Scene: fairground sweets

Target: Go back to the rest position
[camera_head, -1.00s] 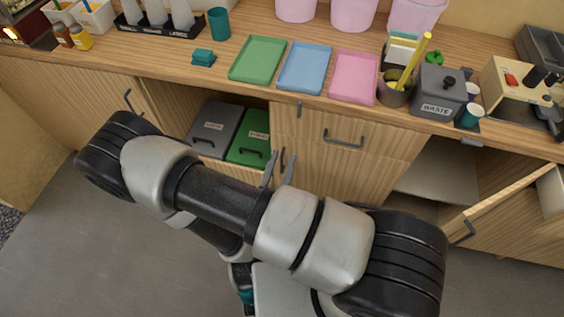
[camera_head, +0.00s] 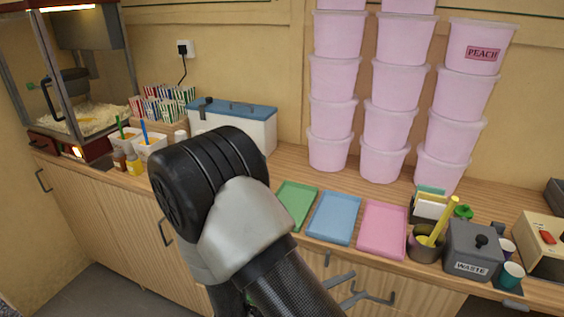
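My arm rises through the lower middle of the head view, with a large black and grey joint in front of the counter. The two grey fingers of my gripper (camera_head: 346,288) show past the forearm, low in front of the drawer fronts. They stand apart with nothing visible between them. The gripper's body is hidden behind the arm.
The wooden counter holds green (camera_head: 296,205), blue (camera_head: 334,217) and pink (camera_head: 382,229) trays, a grey waste bin (camera_head: 472,252) and a cup with a yellow stick (camera_head: 426,246). Pink tubs (camera_head: 390,90) stand stacked behind. A popcorn machine (camera_head: 75,90) is at left.

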